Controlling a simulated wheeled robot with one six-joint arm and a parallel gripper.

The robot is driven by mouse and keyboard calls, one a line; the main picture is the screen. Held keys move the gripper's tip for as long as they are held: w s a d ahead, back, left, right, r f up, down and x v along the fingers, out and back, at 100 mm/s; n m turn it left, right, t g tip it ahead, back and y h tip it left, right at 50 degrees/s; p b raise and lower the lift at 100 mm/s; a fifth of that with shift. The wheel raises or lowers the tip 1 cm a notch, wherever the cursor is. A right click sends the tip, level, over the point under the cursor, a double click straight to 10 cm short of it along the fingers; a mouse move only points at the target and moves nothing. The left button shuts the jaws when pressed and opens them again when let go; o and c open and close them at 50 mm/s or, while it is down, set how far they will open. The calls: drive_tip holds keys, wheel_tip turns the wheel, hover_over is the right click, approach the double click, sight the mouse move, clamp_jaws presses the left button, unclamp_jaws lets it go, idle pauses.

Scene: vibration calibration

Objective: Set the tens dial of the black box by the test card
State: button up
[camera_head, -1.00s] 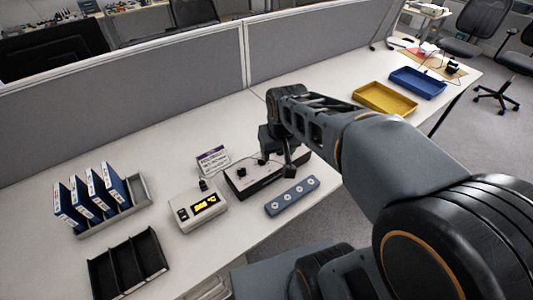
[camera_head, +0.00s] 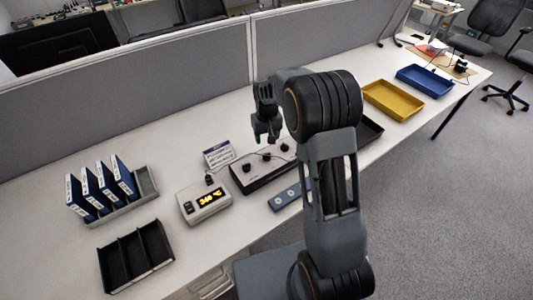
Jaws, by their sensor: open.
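The black box (camera_head: 258,173) lies on the white desk with black knobs along its top. The left knob (camera_head: 248,167), a middle knob (camera_head: 267,156) and a right knob (camera_head: 285,147) show; their pointer settings are too small to read. The test card (camera_head: 218,154), white with a purple top band, leans behind the box's left end. My gripper (camera_head: 268,138) points down, open and empty, above and behind the middle of the box, apart from the knobs. My arm hides the box's right end.
A beige meter (camera_head: 204,202) with a yellow readout, apparently 340 °C, stands left of the box. A blue-grey strip (camera_head: 286,197) lies in front, partly hidden. Blue binders (camera_head: 98,188), a black divided tray (camera_head: 135,258), yellow tray (camera_head: 393,100) and blue tray (camera_head: 425,81) stand farther out.

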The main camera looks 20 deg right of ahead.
sight(267, 154)
wheel_tip(267, 154, down, 10)
drive_tip(key=shift+r+p, duration=0.1)
drive_tip(key=shift+p, duration=0.25)
drive_tip(key=shift+c, duration=0.2)
drive_tip(key=c, duration=0.9)
drive_tip(key=shift+m+b, duration=0.7)
drive_tip(key=shift+m, duration=0.4)
drive_tip(key=m+b, duration=0.1)
drive_tip(key=m, duration=0.2)
drive_tip(key=shift+m, duration=0.3)
drive_tip(key=m+b, duration=0.2)
drive_tip(key=m, duration=0.3)
drive_tip(key=shift+m, duration=0.4)
